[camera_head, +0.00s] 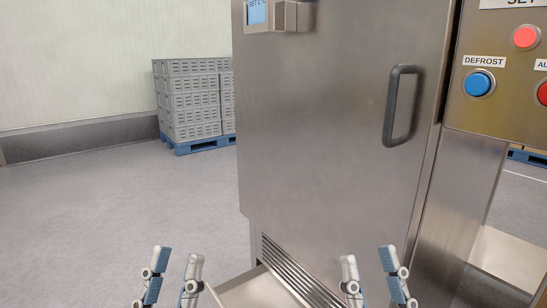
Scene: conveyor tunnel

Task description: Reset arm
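My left gripper (173,265) shows at the bottom of the head view, left of the middle, with its fingers pointing up. Its fingers are apart with nothing between them. My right gripper (368,262) shows at the bottom, right of the middle, also with fingers apart and empty. Both arms below the grippers are cut off by the lower edge of the picture. Neither gripper touches the steel cabinet in front.
A steel cabinet door (320,120) with a black handle (402,106) stands shut ahead. A panel at the right has a blue DEFROST button (479,83) and red buttons (525,37). Grey crates (193,98) sit on a blue pallet (203,144). Floor at left is clear.

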